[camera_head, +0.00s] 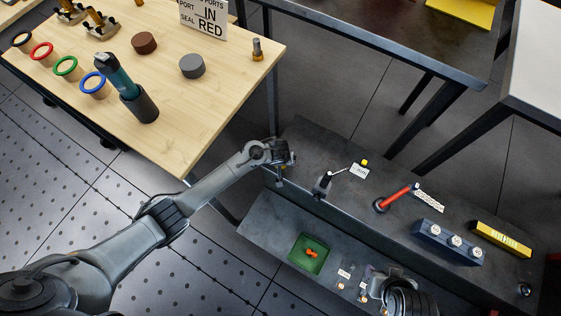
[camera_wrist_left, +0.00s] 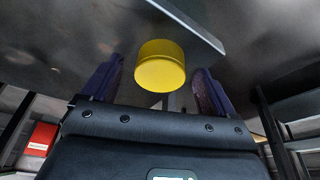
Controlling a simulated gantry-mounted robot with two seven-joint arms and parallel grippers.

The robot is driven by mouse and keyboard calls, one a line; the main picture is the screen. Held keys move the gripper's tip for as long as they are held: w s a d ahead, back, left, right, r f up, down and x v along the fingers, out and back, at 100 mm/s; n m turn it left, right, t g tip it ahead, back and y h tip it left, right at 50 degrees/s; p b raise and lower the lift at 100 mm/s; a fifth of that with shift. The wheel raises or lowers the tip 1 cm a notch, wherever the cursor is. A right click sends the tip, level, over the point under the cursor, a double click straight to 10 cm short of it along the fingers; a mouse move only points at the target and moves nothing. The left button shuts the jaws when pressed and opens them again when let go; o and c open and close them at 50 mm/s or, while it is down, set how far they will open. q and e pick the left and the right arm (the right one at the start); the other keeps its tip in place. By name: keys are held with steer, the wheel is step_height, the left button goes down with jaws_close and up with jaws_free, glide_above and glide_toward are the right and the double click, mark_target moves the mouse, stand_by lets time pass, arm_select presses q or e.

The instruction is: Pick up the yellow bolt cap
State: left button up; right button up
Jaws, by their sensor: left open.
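A yellow cylindrical cap (camera_wrist_left: 160,66) shows in the left wrist view, between the two finger lines with a gap on each side. Its depth relative to the fingertips is hard to judge. In the head view a small yellow piece (camera_head: 365,161) sits beside the AIR label on the dark bench; I cannot tell whether it is the same cap. My left gripper (camera_head: 281,180) is open and points down by the bench's left end. Its open fingers also show in the left wrist view (camera_wrist_left: 158,90). My right gripper (camera_head: 372,284) is low over the lower shelf, its fingers unclear.
The dark bench (camera_head: 318,150) carries a black stand, a red-handled tool (camera_head: 396,195), a blue block (camera_head: 447,241) and a yellow block (camera_head: 502,238). A green tray (camera_head: 309,254) with an orange piece lies on the lower shelf. A wooden table (camera_head: 185,110) stands at upper left.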

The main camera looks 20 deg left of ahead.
arm_select(q)
steer(key=shift+w+a+f, duration=0.1)
steer(key=shift+w+f, duration=0.05)
steer(key=shift+f, duration=0.3)
steer(key=c, duration=1.1)
steer(key=shift+r, duration=0.15)
